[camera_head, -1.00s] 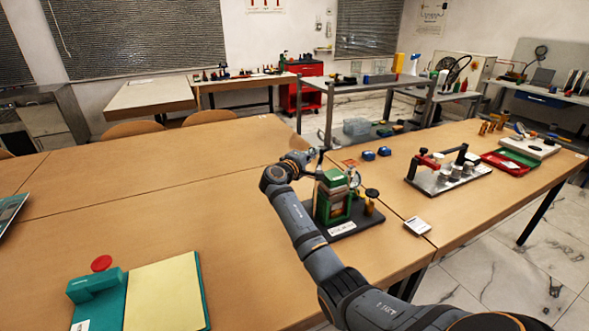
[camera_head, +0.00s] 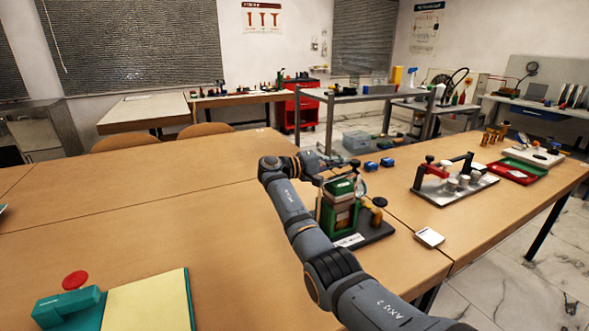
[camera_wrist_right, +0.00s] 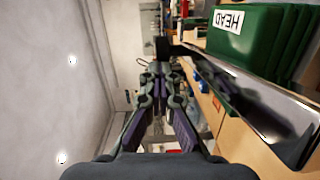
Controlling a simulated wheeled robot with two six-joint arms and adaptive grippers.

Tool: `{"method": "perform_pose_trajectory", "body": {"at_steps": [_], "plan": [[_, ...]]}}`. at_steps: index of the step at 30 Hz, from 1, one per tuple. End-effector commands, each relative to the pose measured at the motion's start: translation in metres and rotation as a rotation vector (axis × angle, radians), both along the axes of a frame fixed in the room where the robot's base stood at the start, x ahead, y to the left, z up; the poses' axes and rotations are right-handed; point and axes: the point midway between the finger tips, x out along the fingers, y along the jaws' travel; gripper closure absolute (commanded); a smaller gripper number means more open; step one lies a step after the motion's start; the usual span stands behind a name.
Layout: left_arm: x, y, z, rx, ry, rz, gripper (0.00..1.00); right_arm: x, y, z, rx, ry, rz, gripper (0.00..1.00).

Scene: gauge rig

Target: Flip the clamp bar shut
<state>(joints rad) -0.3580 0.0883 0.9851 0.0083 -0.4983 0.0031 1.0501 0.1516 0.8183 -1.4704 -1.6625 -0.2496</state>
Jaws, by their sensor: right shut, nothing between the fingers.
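The rig on the near table has a stack of green blocks (camera_head: 338,205) on a dark base plate (camera_head: 372,232). In the right wrist view a green block (camera_wrist_right: 262,38) with a "HEAD" label lies at the upper right. A long dark bar with a shiny edge (camera_wrist_right: 250,92), which looks like the clamp bar, runs diagonally beside it. My right gripper (camera_head: 336,162) is just behind and above the stack in the head view. In the wrist view its fingers (camera_wrist_right: 161,68) are together and empty, with the bar to their right. I cannot tell whether they touch it. My left gripper is out of view.
A second fixture (camera_head: 455,183) with a red handle and metal cylinders stands to the right.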

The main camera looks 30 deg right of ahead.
Motion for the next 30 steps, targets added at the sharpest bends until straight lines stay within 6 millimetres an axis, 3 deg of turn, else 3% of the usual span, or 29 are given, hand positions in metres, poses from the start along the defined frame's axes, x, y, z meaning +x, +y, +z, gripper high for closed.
{"method": "perform_pose_trajectory", "body": {"at_steps": [9,30], "plan": [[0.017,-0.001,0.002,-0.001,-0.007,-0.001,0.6,-0.007,-0.002,0.0,0.001,0.001,-0.111,1.0],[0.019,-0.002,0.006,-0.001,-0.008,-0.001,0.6,-0.01,-0.005,0.001,0.0,0.001,-0.136,1.0]]}}
